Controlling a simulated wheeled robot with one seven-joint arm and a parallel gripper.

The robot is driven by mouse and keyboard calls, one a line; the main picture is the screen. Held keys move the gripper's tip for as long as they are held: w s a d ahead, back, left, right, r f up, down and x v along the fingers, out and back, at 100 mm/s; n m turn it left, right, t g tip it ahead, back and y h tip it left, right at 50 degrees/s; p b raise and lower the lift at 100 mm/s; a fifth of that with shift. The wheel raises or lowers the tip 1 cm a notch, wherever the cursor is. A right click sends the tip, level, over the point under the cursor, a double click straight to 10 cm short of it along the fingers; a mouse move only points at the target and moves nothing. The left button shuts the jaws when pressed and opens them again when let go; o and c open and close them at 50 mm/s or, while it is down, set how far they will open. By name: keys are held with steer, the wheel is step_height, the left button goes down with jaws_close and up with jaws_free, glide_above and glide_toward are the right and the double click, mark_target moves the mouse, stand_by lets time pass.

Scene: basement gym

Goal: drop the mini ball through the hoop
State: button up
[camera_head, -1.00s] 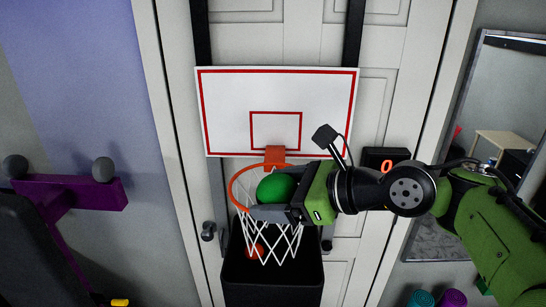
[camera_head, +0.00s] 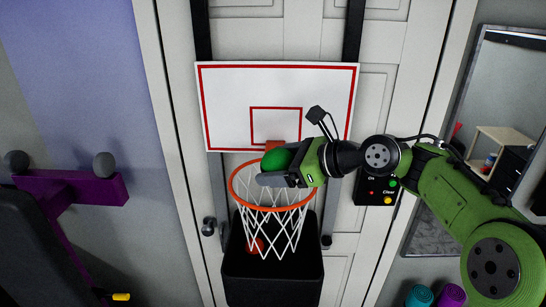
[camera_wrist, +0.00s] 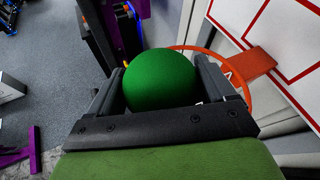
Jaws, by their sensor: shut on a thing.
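The green mini ball (camera_head: 276,159) is held between the fingers of my gripper (camera_head: 272,172). In the wrist view the ball (camera_wrist: 160,78) sits between both fingers. The orange hoop (camera_head: 270,209) has a white net and is fixed to the white backboard (camera_head: 228,105) with red lines. My gripper reaches in from the right and covers part of the rim's back and right side. The ball appears above the rim, towards its back. In the wrist view the hoop (camera_wrist: 239,72) passes behind the ball and right finger.
A black bin (camera_head: 272,275) stands under the net, with an orange ball (camera_head: 255,245) seen through the mesh. A black box with buttons (camera_head: 377,191) is on the door, right of the hoop. Purple gym equipment (camera_head: 75,190) stands at the left.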

steer(key=w+f, duration=0.1)
steer(key=w, duration=0.5)
steer(key=shift+w, duration=0.15)
steer(key=shift+a+f, duration=0.15)
steer(key=shift+x, duration=0.85)
steer(key=o, duration=0.9)
steer(key=v, duration=1.6)
steer(key=shift+w, duration=0.1)
